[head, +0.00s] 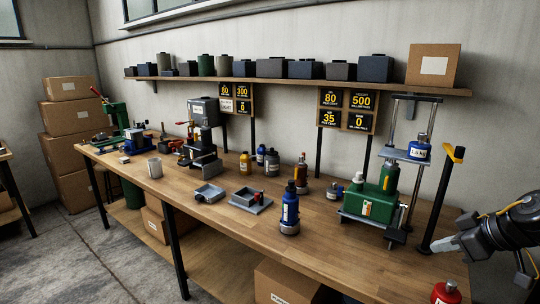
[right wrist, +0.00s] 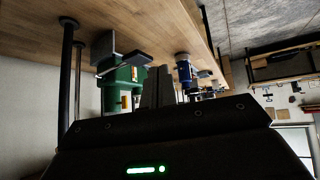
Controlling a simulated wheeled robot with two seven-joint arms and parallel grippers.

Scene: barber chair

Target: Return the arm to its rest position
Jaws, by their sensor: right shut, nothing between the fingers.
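My right arm (head: 500,232) comes in from the right edge in the head view. Its gripper (head: 446,247) is shut and empty, over the right end of the wooden workbench (head: 340,235). The gripper points left, to the right of the green machine (head: 370,200) and apart from it. In the right wrist view the shut fingers (right wrist: 160,88) stand in the middle, with the green machine (right wrist: 122,88) behind them and the bench (right wrist: 140,22) along the top. My left gripper is not in view.
A black post with a yellow top (head: 450,165) stands close to the right gripper. A red bottle (head: 446,292) is at the bottom right. A blue bottle (head: 290,210) stands near the bench's front edge. A shelf (head: 290,83) with several dark boxes runs along the wall.

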